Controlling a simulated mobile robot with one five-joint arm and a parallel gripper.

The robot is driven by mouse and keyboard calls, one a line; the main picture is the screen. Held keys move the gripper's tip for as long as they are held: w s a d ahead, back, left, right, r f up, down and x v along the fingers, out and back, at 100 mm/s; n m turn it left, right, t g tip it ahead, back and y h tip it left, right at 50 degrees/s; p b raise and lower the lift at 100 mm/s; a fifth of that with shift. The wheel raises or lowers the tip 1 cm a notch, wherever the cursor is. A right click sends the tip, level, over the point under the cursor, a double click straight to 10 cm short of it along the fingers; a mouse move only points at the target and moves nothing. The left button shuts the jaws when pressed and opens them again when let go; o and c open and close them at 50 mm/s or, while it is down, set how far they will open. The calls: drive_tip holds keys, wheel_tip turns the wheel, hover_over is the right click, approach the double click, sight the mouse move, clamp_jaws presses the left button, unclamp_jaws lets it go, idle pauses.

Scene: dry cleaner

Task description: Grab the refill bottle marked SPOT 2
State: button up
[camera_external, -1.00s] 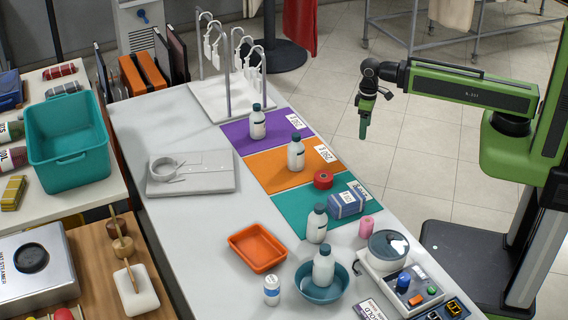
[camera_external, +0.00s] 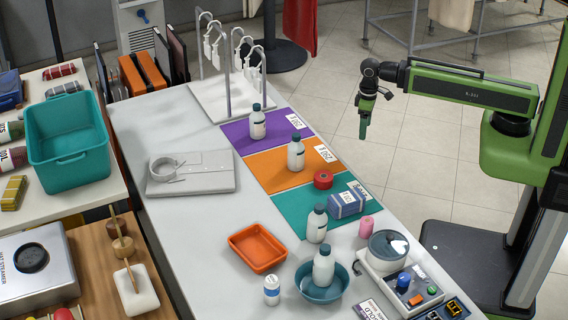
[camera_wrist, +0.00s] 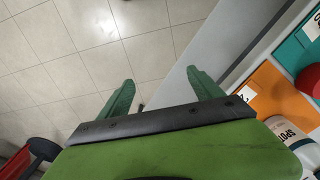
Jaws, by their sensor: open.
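Several white refill bottles with dark caps stand on the counter. One bottle (camera_external: 258,123) is on the purple mat, one bottle (camera_external: 296,156) is on the orange mat, one bottle (camera_external: 317,226) is by the teal mat's front corner, and one bottle (camera_external: 323,268) stands in a blue bowl. Their numbers are too small to read in the external view. In the wrist view, a bottle (camera_wrist: 307,152) cut off at the lower right edge shows "SPO"; its number is hidden. My gripper (camera_external: 364,133) is open and empty, pointing down beyond the counter's right edge; its spread fingers (camera_wrist: 160,76) are over floor.
A red roll (camera_external: 323,180) and a blue packet (camera_external: 346,204) lie near the orange and teal mats. A scale-like device (camera_external: 388,246), pink spool (camera_external: 366,227), orange tray (camera_external: 257,250) and the blue bowl (camera_external: 321,294) crowd the front. White hanger stands (camera_external: 228,85) rise at the back.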

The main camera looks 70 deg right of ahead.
drive_tip(key=w+a+r+n+t+p, duration=0.1)
drive_tip(key=w+a+r+t+p, duration=0.1)
drive_tip(key=w+a+r+p, duration=0.3)
drive_tip(key=w+a+r+t+p, duration=0.1)
drive_tip(key=w+r+p, duration=0.1)
drive_tip(key=w, duration=0.4)
drive_tip(key=w+a+r+n+t+y+p, duration=0.1)
drive_tip(key=w+a+r+n+y+p, duration=0.15)
drive_tip(key=a+r+p, duration=1.15)
drive_tip(key=b, duration=1.4)
approach(293, 143)
drive_tip(key=shift+n+h, duration=0.35)
drive_tip(key=shift+h, duration=0.1)
drive_tip(key=x, duration=0.2)
drive_tip(key=s+x, duration=0.1)
drive_tip(key=x, duration=0.2)
drive_tip(key=shift+d+f, duration=0.15)
drive_tip(key=shift+f, duration=0.15)
drive_tip(key=b+x, duration=0.2)
drive_tip(key=x, duration=0.1)
drive_tip(key=w+b+x, duration=0.1)
drive_tip(key=b+x, duration=0.2)
drive_tip(key=shift+r, duration=0.2)
drive_tip(key=shift+s+r, duration=0.1)
drive_tip(key=shift+r, duration=0.1)
clamp_jaws()
